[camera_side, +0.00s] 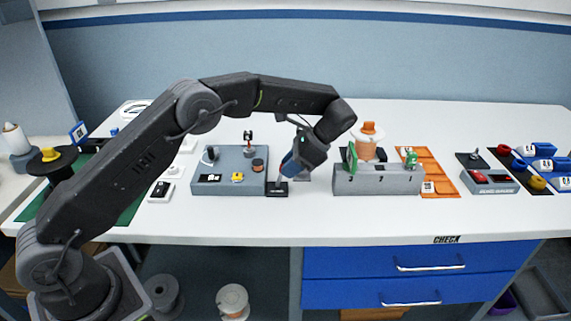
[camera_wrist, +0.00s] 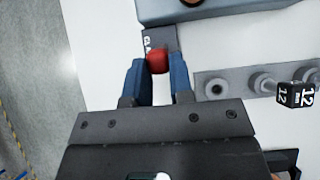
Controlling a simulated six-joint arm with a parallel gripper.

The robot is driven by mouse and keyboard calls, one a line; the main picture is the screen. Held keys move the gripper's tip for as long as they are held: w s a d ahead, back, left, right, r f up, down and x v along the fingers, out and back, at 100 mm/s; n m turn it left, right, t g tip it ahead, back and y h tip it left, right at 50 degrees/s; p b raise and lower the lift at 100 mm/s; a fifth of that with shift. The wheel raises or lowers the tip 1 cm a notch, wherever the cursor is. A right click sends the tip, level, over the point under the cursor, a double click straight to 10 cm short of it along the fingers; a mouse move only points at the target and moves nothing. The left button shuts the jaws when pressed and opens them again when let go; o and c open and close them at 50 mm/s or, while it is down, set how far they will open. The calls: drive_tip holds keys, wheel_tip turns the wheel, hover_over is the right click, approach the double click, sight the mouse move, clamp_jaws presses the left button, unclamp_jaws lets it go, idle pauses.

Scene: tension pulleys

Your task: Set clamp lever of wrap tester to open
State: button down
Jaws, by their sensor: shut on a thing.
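The clamp lever shows in the wrist view as a red knob (camera_wrist: 157,61) above a dark plate (camera_wrist: 153,38) with partly hidden white lettering. My gripper (camera_wrist: 155,75) has its two blue fingers shut on the red knob, one on each side. In the side view my gripper (camera_side: 281,178) points down at the small black plate (camera_side: 277,191), and the fingers hide most of the lever. The grey-blue box (camera_side: 208,187), likely the wrap tester, is just left of that plate. I cannot tell which setting the lever is at.
A grey block (camera_side: 375,187) marked with numbers, with an orange spool (camera_side: 367,148) behind it, stands close to the right of my gripper. An orange tray (camera_side: 440,175) and a grey box with red parts (camera_side: 490,184) are farther right. The table front is clear.

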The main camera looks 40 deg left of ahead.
drive_tip(key=shift+w+d+f+g+y, duration=0.1)
drive_tip(key=shift+w+d+g+y, duration=0.1)
drive_tip(key=shift+g+y, duration=0.1)
idle(0.4)
drive_tip(key=c, duration=1)
unclamp_jaws()
drive_tip(key=s+a+r, duration=0.5)
drive_tip(key=a+r, duration=0.5)
drive_tip(key=r, duration=0.1)
drive_tip(key=shift+a, duration=0.25)
drive_tip(key=shift+s, duration=0.1)
